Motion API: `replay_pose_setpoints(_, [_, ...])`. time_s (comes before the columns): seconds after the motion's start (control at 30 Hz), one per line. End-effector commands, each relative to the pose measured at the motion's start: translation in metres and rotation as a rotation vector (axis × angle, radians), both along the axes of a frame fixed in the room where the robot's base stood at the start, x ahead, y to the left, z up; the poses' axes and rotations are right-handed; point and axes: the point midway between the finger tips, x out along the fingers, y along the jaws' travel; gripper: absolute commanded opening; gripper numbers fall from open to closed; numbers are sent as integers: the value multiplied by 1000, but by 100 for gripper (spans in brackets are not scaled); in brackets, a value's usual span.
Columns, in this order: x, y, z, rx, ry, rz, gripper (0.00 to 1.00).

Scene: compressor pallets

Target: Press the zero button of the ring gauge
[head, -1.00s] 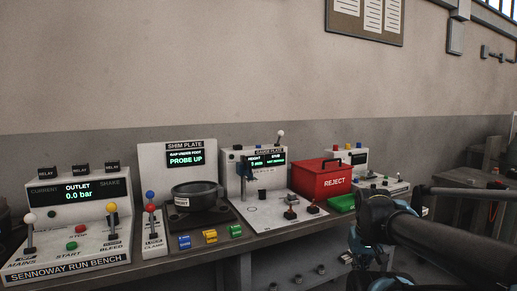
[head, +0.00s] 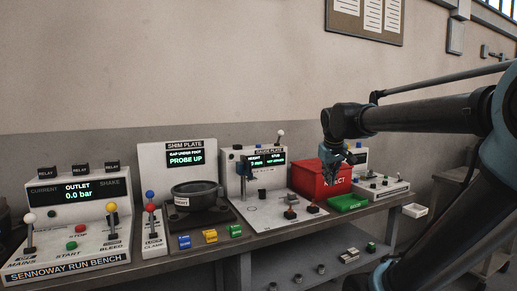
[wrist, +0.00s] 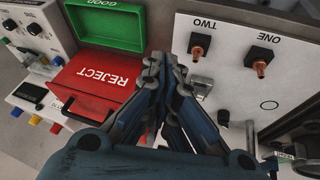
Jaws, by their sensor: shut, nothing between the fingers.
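No readable label says ring gauge. A small white unit (head: 382,185) with a screen and small coloured buttons stands right of the red reject box and may be it. I cannot tell which button is the zero button. In the wrist view my closed fingers (wrist: 166,62) point between the reject box and the gauge plate.
The red reject box (head: 318,178) and green tray (head: 347,203) stand beside the gauge plate station (head: 263,208), which has a lever and upright posts.

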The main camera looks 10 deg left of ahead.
Motion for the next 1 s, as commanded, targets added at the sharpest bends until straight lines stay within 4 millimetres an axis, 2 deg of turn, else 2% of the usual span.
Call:
replay_pose_setpoints(0.03, [14,11,13,-6,-15,27,0])
replay_pose_setpoints(0.2, [58,46,51,-32,-68,111,0])
replay_pose_setpoints(0.5, [128,122,112,-73,-167,264,0])
replay_pose_setpoints(0.8, [185,213,164,-109,-268,416,0])
replay_pose_setpoints(1.0, [211,269,190,-126,-327,502,0])
